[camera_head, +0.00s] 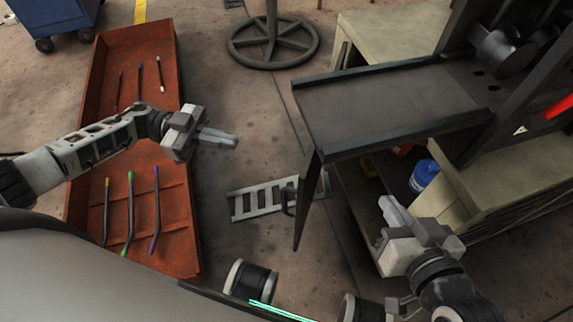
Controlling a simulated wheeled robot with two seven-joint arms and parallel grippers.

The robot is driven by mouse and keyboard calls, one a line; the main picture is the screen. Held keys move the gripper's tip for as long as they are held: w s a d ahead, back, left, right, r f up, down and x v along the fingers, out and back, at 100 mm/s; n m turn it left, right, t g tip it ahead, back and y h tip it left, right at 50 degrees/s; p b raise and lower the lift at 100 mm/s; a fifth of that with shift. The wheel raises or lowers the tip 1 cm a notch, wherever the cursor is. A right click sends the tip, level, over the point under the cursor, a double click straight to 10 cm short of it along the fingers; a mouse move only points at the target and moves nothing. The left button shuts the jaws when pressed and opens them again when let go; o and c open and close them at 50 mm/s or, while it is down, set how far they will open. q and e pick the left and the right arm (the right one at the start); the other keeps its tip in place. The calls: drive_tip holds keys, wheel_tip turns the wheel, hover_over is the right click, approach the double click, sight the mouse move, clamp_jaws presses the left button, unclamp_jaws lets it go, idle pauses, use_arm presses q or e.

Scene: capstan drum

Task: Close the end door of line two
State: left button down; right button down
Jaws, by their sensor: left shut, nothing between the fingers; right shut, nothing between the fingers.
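A narrow dark door panel (306,205) stands nearly edge-on at the left end of the black tray-like bench (395,100), below its near corner. A dark handle (288,199) sticks out from its left face. No line number is readable on it. The door stands swung out from the opening under the bench. My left gripper (222,138) is shut and empty, left of the door and apart from it, over the floor beside the red tray. My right gripper (393,213) is shut and empty, right of the door, in front of the opening under the bench.
A rust-red tray (190,225) with several coloured rods lies at the left. A slotted metal plate (262,199) is on the floor by the handle. A blue container (424,174) stands inside the opening. A round wheel-like stand (273,42) is behind.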

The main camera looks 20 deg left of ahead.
use_arm(q)
approach(310, 156)
drive_tip(key=s+d, duration=0.1)
drive_tip(key=d, duration=0.5)
drive_tip(key=shift+s+g, duration=0.15)
drive_tip(key=shift+g, duration=0.15)
drive_tip(key=shift+d, duration=0.1)
